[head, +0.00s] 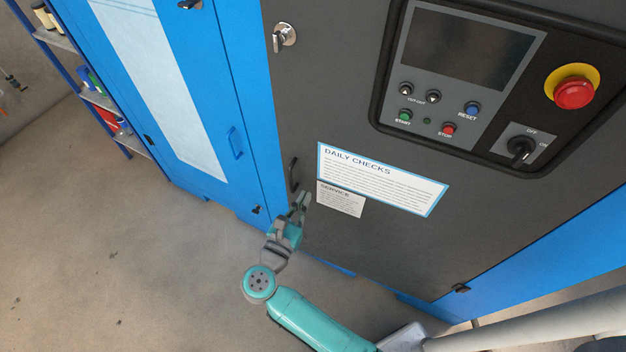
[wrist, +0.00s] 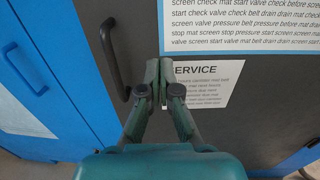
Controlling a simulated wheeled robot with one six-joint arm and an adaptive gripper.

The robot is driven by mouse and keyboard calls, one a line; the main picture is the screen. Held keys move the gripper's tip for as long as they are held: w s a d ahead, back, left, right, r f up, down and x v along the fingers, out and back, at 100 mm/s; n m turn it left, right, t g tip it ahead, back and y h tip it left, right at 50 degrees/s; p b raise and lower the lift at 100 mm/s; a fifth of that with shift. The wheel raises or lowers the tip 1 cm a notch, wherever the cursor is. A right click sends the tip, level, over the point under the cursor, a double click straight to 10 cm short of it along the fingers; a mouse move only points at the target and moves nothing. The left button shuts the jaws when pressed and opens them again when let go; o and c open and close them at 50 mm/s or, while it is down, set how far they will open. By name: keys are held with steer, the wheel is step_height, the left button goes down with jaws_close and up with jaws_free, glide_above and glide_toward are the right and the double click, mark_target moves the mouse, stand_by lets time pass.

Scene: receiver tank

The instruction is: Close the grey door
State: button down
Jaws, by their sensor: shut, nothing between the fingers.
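The grey door (head: 340,239) is a large dark panel on a blue cabinet, with a control panel and paper notices on its face. It also fills much of the wrist view (wrist: 258,112). Its black bar handle (head: 293,174) is near the left edge, and shows left of my fingers in the wrist view (wrist: 114,60). I cannot tell for sure whether the door stands slightly ajar or flush. My gripper (head: 304,199) is shut and empty, just right of and below the handle, in front of the small service notice (head: 340,199). I cannot tell whether the fingertips touch the door.
A blue door (head: 215,95) with a white sheet and blue handle is left of the grey door. A key lock (head: 285,36) is high on the grey door. A red emergency button (head: 574,93) sits upper right. Shelves (head: 98,98) stand far left. The floor (head: 110,265) is clear.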

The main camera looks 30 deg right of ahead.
mark_target(318, 173)
steer(key=x, duration=0.6)
steer(key=shift+w+d, duration=0.15)
